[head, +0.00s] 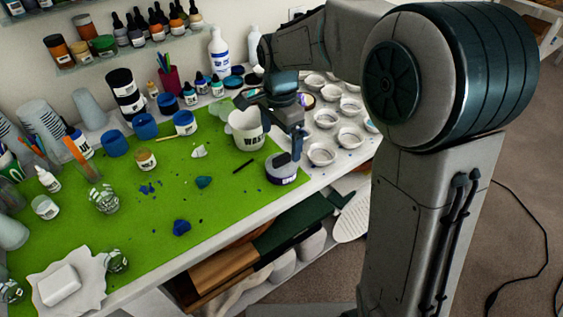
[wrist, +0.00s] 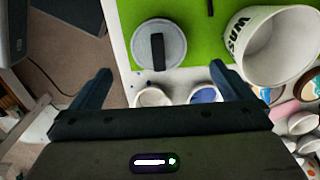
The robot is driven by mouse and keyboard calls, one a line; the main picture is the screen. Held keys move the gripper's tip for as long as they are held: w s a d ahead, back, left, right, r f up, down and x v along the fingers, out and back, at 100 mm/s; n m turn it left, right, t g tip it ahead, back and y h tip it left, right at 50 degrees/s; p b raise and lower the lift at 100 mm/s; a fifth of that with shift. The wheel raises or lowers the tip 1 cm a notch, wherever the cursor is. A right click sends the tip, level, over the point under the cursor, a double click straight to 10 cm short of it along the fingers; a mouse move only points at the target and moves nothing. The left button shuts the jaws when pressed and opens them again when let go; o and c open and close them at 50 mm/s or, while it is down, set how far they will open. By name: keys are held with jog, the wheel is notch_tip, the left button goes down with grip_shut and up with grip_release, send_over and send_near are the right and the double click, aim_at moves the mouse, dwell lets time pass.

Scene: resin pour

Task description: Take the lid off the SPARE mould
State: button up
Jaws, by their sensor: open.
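A round, squat mould (head: 282,171) with a grey lid and a pale label stands at the right edge of the green mat; the label is too small to read. In the wrist view its grey lid (wrist: 174,37) is on top, with a dark bar handle (wrist: 157,51) across it. My gripper (wrist: 160,70) is open and empty, with its fingers spread wide to either side of the lid in that view. In the head view my gripper (head: 285,112) is above and behind the mould, apart from it.
Several small white cups (head: 322,153) fill the table to the right.

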aim_at(281, 156)
jog(key=shift+d+f+p, duration=0.1)
jog(key=shift+f+p, duration=0.25)
jog(key=shift+f, duration=3.15)
jog(key=c, duration=1)
